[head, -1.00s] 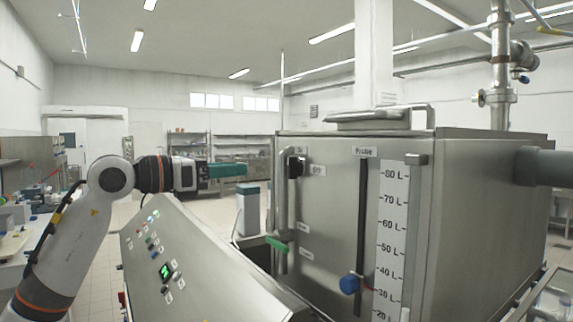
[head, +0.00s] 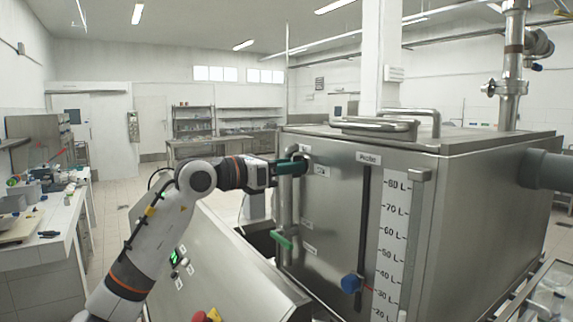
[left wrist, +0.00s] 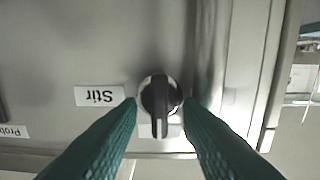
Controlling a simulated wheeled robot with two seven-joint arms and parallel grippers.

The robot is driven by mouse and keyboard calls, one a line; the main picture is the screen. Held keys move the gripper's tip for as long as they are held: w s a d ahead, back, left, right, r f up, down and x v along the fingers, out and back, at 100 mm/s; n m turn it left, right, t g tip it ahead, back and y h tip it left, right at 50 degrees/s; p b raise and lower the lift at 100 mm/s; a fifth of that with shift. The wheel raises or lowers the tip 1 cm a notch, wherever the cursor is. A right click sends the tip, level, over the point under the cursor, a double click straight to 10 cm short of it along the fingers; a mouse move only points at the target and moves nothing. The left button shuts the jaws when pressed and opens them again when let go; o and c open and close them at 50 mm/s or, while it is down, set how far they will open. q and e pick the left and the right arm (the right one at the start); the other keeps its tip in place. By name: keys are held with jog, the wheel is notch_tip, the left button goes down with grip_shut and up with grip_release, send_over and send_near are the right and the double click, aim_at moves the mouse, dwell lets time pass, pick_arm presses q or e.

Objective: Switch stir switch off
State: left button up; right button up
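The stir switch (left wrist: 160,98) is a black rotary knob in a pale ring on the steel tank's front. In the left wrist view its bar handle points down the picture. An upside-down "Stir" label (left wrist: 100,96) is left of it. My left gripper (left wrist: 160,110) is open, with one teal finger on each side of the knob and the handle between them. A gap shows between the fingertips and the handle. In the head view, my left gripper (head: 300,166) reaches the tank's upper left front and largely hides the switch. My right gripper is not in view.
The steel tank (head: 335,215) has a level scale (head: 392,240) and a blue knob (head: 351,284). A green-handled valve (head: 283,240) sits on the vertical pipe left of the switch. A sloped control panel (head: 225,265) stands below my left arm. A label (left wrist: 175,130) beneath the switch is partly hidden.

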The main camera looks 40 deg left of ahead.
pick_arm(q)
grip_shut()
jog(key=shift+n, duration=0.3)
jog(key=n, duration=1.7)
jog(key=shift+a+f+b, duration=0.2)
jog(key=shift+f+b, duration=0.05)
jog(key=shift+b, duration=0.15)
jog(key=shift+n, duration=0.3)
grip_release()
